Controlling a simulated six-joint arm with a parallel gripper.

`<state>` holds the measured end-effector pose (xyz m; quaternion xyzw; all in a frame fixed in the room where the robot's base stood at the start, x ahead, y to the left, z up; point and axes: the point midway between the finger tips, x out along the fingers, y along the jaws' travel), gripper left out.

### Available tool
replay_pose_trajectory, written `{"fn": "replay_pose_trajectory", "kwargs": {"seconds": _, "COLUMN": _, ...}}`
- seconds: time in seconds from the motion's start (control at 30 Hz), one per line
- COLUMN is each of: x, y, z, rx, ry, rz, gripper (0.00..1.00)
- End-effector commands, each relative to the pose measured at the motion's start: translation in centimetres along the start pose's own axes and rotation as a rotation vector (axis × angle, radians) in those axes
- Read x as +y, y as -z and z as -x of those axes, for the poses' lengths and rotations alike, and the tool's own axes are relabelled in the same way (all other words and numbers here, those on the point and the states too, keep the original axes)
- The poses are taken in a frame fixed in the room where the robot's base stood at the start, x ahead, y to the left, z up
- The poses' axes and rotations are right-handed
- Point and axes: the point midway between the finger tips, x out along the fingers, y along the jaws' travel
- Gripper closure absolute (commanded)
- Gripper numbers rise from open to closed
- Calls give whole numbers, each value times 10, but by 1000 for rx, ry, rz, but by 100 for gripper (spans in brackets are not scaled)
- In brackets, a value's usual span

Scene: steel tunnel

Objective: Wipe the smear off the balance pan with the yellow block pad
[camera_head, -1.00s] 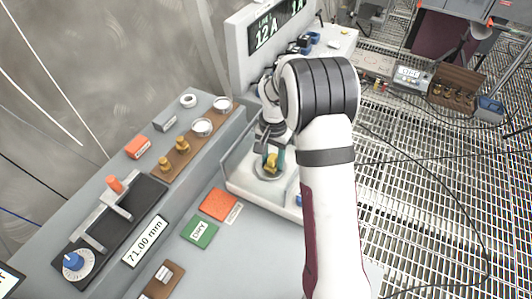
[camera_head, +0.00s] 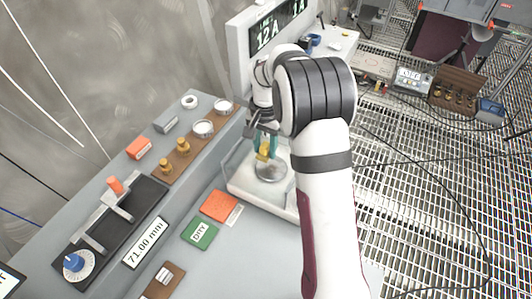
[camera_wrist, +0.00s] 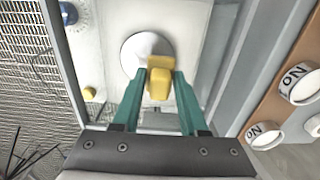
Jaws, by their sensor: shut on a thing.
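My gripper (camera_head: 264,143) is shut on the yellow block pad (camera_head: 263,152). In the wrist view the pad (camera_wrist: 159,80) sits between the two teal fingers of my gripper (camera_wrist: 160,90). The round balance pan (camera_head: 271,170) lies below and nearer the camera than the pad, on the white balance base. In the wrist view the pan (camera_wrist: 133,52) shows as a pale disc, partly hidden by the pad. The pad looks raised above the pan. I cannot make out a clear smear on the visible part of the pan.
The balance has low walls around its base (camera_head: 245,188). To the left are an orange card (camera_head: 219,206), a green card (camera_head: 200,234) and a wooden weight rack (camera_head: 188,152). My arm hides the right side of the bench.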

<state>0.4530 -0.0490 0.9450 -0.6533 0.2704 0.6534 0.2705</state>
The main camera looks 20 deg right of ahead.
Motion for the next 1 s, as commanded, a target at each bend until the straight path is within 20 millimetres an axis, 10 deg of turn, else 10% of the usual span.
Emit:
{"fn": "replay_pose_trajectory", "kwargs": {"seconds": 0.43, "x": 0, "y": 0, "z": 38, "rx": 1, "ry": 0, "rz": 1, "gripper": 100}}
{"fn": "replay_pose_trajectory", "kwargs": {"seconds": 1.0, "x": 0, "y": -1, "z": 39, "rx": 1, "ry": 0, "rz": 1, "gripper": 100}}
